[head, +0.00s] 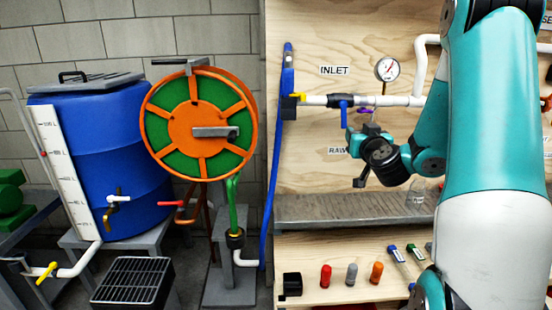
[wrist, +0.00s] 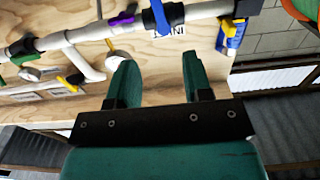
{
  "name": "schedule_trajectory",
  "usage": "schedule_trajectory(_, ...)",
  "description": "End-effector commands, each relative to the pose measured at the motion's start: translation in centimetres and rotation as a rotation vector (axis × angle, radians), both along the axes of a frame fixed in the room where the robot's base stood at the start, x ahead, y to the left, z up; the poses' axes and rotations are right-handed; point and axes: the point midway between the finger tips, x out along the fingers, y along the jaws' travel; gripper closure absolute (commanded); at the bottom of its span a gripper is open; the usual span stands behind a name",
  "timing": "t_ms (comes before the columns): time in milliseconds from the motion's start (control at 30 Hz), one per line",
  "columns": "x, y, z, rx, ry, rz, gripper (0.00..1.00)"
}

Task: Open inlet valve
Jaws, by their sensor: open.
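The inlet valve (head: 344,101) is a dark body on the white pipe below the INLET label. Its blue handle (head: 344,114) hangs down, across the pipe. In the wrist view, which sees the board upside down, the blue handle (wrist: 159,18) is near the top edge, beyond my fingertips and partly cut off. My gripper (head: 352,140) is just below and to the right of the handle in the head view. In the wrist view my gripper (wrist: 159,60) has its two teal fingers apart, with bare wood between them. It appears clear of the handle.
A pressure gauge (head: 388,69) stands above the pipe. A purple handle (head: 366,111) is right of the valve, close to my gripper. A blue hose (head: 279,150) with a yellow-levered connector (head: 297,97) is at left. A grey ledge (head: 330,207) runs below.

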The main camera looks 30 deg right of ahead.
Motion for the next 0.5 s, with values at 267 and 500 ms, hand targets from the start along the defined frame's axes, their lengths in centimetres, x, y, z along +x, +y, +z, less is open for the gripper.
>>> schedule_trajectory(267,1.6,5.0,1.2,0.036,0.032,0.164,0.54)
schedule_trajectory(500,3.2,9.8,2.0,0.076,0.080,0.322,0.54)
